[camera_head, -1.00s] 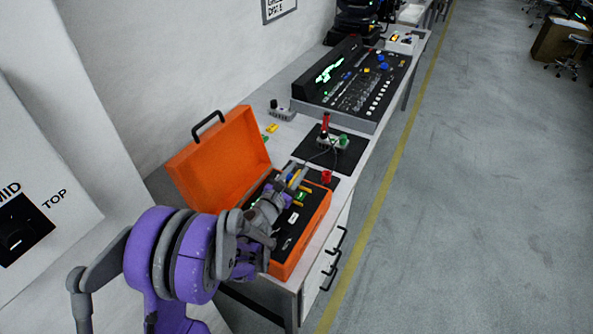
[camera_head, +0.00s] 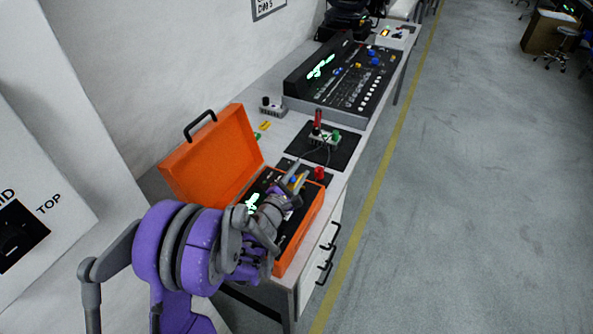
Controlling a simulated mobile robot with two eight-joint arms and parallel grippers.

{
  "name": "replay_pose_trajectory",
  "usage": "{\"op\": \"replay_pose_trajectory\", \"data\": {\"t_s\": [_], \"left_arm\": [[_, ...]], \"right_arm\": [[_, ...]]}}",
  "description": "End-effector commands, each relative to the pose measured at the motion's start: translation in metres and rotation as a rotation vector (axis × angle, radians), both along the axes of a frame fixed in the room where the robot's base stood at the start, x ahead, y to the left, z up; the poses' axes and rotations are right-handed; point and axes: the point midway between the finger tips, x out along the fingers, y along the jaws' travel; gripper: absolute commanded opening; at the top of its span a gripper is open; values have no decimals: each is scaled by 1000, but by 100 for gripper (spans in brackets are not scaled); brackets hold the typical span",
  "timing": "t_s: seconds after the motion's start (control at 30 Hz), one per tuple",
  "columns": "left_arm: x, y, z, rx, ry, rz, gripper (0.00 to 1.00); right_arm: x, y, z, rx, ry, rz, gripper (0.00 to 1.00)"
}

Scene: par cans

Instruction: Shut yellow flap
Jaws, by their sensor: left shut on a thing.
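An orange case (camera_head: 212,158) stands with its lid open on the bench, its black panel (camera_head: 291,238) facing up. My left gripper (camera_head: 296,178) reaches over the panel from the lower left. Its fingers are at the far end of the case and are shut on a small yellow piece (camera_head: 299,182), which looks like the yellow flap. A blue part shows beside it. My fingers and wrist hide most of the flap and much of the panel, so I cannot tell the flap's angle. My right gripper is not in view.
A black mat (camera_head: 341,147) with a small device and a red handle (camera_head: 318,120) lies beyond the case. A red button (camera_head: 319,174) stands close by. A mixing console (camera_head: 345,80) is farther back. The floor at right is clear.

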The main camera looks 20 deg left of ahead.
Motion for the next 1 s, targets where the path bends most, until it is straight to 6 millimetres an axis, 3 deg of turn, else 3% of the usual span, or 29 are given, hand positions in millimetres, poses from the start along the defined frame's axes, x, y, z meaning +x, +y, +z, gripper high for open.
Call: {"op": "replay_pose_trajectory", "data": {"t_s": [0.63,0.67,0.73,1.0], "left_arm": [[0,-1,-1,42,-3,1,0],[0,-1,-1,42,-3,1,37],[0,-1,-1,42,-3,1,50],[0,-2,-1,41,-3,0,52]], "right_arm": [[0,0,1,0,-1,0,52],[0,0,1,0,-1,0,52],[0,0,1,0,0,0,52],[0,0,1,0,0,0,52]]}}
